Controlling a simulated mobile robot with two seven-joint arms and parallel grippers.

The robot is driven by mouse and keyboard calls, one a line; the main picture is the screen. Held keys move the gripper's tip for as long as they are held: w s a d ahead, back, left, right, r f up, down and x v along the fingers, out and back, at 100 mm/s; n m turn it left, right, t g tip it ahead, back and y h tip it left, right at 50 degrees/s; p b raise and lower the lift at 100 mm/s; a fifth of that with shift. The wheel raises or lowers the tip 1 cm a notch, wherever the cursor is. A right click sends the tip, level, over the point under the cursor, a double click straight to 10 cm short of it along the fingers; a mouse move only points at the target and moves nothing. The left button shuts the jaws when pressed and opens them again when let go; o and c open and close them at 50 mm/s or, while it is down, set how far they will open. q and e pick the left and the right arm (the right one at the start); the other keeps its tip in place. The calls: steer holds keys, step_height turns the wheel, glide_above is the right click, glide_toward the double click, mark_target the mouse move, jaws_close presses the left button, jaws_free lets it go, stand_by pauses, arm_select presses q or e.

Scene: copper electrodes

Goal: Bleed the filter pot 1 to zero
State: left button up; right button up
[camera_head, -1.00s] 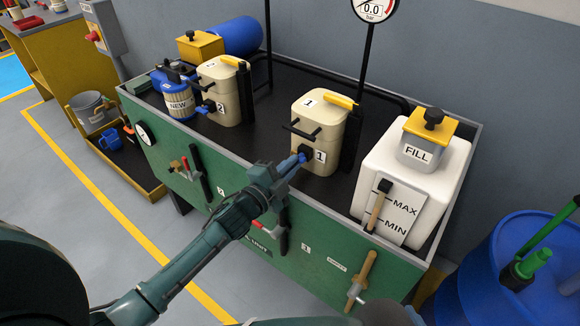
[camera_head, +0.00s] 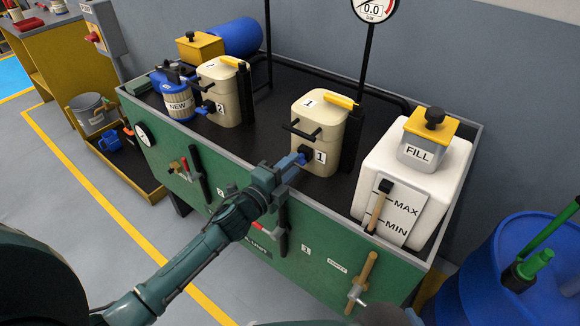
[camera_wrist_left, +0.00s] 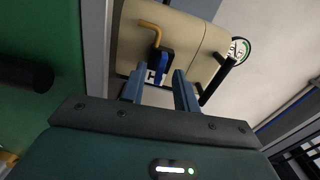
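Filter pot 1 (camera_head: 318,118), a cream canister labelled 1, stands on the dark top of the green unit. A black valve block (camera_head: 305,152) with a blue lever sits low on its front. My left gripper (camera_head: 292,161) is at this valve. In the left wrist view, its two fingers (camera_wrist_left: 158,82) are apart, with the blue lever (camera_wrist_left: 161,65) at the gap just beyond their tips; contact is unclear. The lever is hard to separate from the fingers in the head view. The gauge (camera_head: 373,8) behind reads 0.0 bar. My right gripper is not in view.
Pot 2 (camera_head: 219,92) and a blue NEW canister (camera_head: 179,103) stand to the left. A white FILL tank (camera_head: 415,160) stands right. Handles (camera_head: 283,230) project from the green front (camera_head: 240,222). A blue drum (camera_head: 480,265) is at far right.

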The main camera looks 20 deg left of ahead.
arm_select(q)
steer(key=p+v, duration=0.1)
steer(key=v, duration=0.5)
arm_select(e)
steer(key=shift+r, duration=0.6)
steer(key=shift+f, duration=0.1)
